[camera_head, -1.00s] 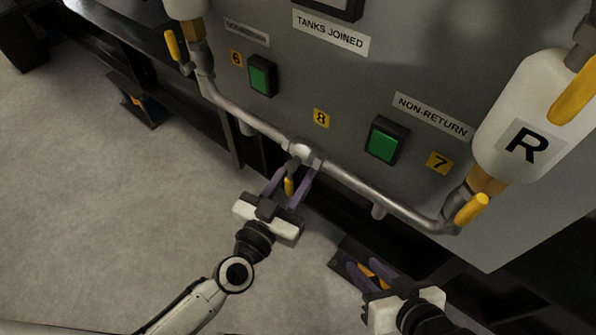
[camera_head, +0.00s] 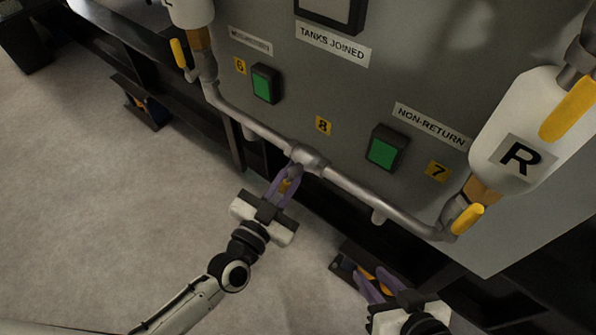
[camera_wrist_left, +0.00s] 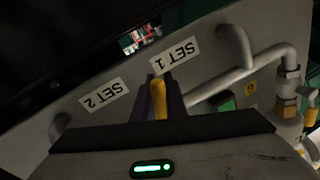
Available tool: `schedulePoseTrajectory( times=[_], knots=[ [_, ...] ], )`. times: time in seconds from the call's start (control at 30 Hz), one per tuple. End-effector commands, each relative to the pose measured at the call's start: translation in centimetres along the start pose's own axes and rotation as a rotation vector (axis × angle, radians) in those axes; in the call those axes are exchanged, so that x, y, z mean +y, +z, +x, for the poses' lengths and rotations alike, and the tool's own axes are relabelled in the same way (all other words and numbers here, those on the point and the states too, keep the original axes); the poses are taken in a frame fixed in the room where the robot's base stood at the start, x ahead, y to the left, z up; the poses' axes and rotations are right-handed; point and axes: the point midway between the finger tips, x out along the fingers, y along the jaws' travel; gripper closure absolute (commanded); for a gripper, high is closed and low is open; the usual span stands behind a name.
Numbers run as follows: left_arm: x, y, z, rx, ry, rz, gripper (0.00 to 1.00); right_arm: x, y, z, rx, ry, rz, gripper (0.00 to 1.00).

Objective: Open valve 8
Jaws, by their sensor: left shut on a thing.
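Valve 8 sits on the pipe junction (camera_head: 306,157) below the yellow "8" label (camera_head: 323,126). Its yellow handle (camera_head: 285,186) points down and toward me, mostly hidden by purple fingers. My left gripper (camera_head: 291,174) is shut on this handle. In the left wrist view the yellow handle (camera_wrist_left: 160,98) stands between the dark fingers of the gripper (camera_wrist_left: 158,88). My right gripper (camera_head: 372,276) is at the lower right, apart from the pipe, its purple fingers spread with nothing held between them.
Valve 7's yellow handle (camera_head: 468,219) hangs by the white R tank (camera_head: 520,150). Valve 6's yellow handle (camera_head: 179,53) is at upper left. Green buttons (camera_head: 384,148) and (camera_head: 265,84) are on the grey panel (camera_head: 400,60). Open floor (camera_head: 90,200) lies left.

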Motion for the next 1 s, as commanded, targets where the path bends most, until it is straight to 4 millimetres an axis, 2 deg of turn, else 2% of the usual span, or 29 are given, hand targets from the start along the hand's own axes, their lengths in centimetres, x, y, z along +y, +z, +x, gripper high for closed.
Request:
schedulePoseTrajectory(
  times=[0.23, 0.57, 0.6, 0.7, 1.0],
  knots=[
    [-1.02, -0.3, 0.18, 0.033, 0.0, 0.167, 1.0, 0.16, -0.46, -0.98, 0.029, 0.013, 0.007, 0.69],
    [-1.04, -0.22, 0.18, 0.037, 0.001, 0.182, 1.0, 0.17, -0.49, -0.97, 0.034, 0.013, 0.008, 0.69],
    [-1.04, -0.22, 0.17, 0.037, 0.001, 0.182, 0.87, 0.17, -0.49, -0.97, 0.034, 0.013, 0.008, 0.69],
    [-1.03, -0.23, 0.18, 0.036, 0.001, 0.181, 0.7, 0.16, -0.49, -0.98, 0.034, 0.013, 0.008, 0.69],
    [-1.04, -0.23, 0.1, 0.036, 0.001, 0.18, 0.69, 0.13, -0.51, -1.01, 0.033, 0.013, 0.008, 0.69]
  ],
)
